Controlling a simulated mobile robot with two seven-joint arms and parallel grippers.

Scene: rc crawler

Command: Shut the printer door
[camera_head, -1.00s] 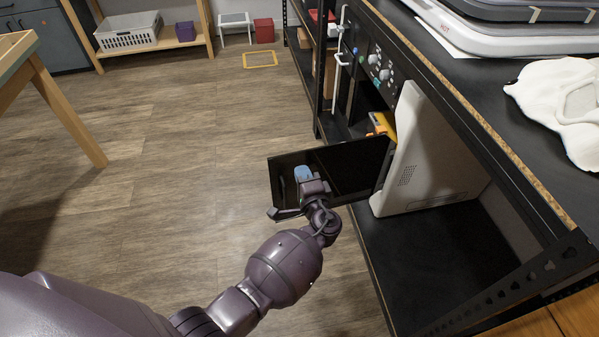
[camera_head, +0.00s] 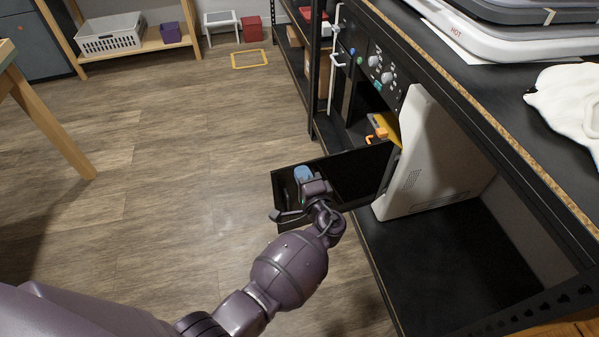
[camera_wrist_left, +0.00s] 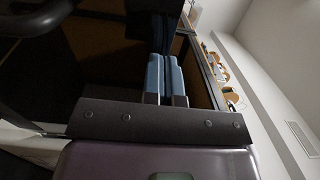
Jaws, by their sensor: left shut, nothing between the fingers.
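The white printer (camera_head: 435,150) stands on the shelf under the black worktop. Its dark door (camera_head: 360,172) is open and sticks out to the left, past the shelf's front edge. My left gripper (camera_head: 303,174) is at the door's outer end, with its blue fingers against or just in front of the dark panel; I cannot tell if they touch. In the left wrist view the two blue fingers (camera_wrist_left: 166,72) lie side by side, shut and empty, with a dark surface beyond them. My right gripper is not in view.
An orange and yellow object (camera_head: 382,130) sits on the shelf behind the printer. A wooden table leg (camera_head: 50,130) stands at the left. The floor between is clear.

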